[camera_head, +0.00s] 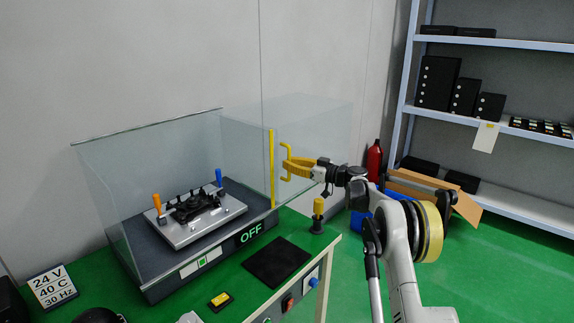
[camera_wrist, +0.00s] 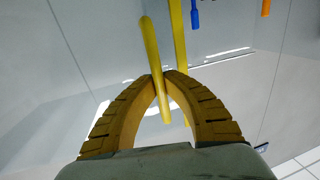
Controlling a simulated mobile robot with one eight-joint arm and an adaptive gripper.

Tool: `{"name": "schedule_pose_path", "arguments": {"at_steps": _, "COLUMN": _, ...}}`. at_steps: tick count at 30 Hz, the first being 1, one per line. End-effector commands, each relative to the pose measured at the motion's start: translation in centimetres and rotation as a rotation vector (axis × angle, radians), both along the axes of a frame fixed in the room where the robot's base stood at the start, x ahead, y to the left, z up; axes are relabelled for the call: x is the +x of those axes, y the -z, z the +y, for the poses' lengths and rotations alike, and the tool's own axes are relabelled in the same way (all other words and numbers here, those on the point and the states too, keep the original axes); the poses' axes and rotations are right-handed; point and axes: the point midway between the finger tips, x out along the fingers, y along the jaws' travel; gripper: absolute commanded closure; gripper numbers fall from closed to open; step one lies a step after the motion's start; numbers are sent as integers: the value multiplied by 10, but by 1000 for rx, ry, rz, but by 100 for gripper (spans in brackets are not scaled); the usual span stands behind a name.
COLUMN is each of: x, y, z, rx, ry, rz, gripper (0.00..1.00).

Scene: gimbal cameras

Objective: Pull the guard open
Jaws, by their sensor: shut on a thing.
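The guard (camera_head: 190,145) is a clear-walled cover over a dark base on the green bench, with a yellow edge strip (camera_head: 272,168) at its right. A yellow bar handle (camera_head: 285,150) stands beside the strip. My gripper (camera_head: 288,166) reaches in from the right and is shut on this handle. In the wrist view, the handle (camera_wrist: 149,42) runs between my yellow finger tips (camera_wrist: 162,82), and the strip (camera_wrist: 178,45) shows just behind it. Clear panels (camera_head: 320,120) also extend to the right of the strip; how they join is hard to tell.
A metal fixture plate (camera_head: 205,225) with orange and blue handles sits inside the cover. A yellow-topped post (camera_head: 318,210) stands below my gripper, near a black mat (camera_head: 277,262). A shelf rack (camera_head: 500,110) and red extinguisher (camera_head: 374,160) are behind on the right.

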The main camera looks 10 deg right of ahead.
Motion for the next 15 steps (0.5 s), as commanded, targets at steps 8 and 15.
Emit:
{"name": "schedule_pose_path", "arguments": {"at_steps": 8, "x": 0, "y": 0, "z": -1, "rx": -1, "ry": 1, "rz": 1, "gripper": 66}}
{"name": "schedule_pose_path", "arguments": {"at_steps": 15, "x": 0, "y": 0, "z": 0, "rx": 0, "ry": 1, "rz": 0, "gripper": 66}}
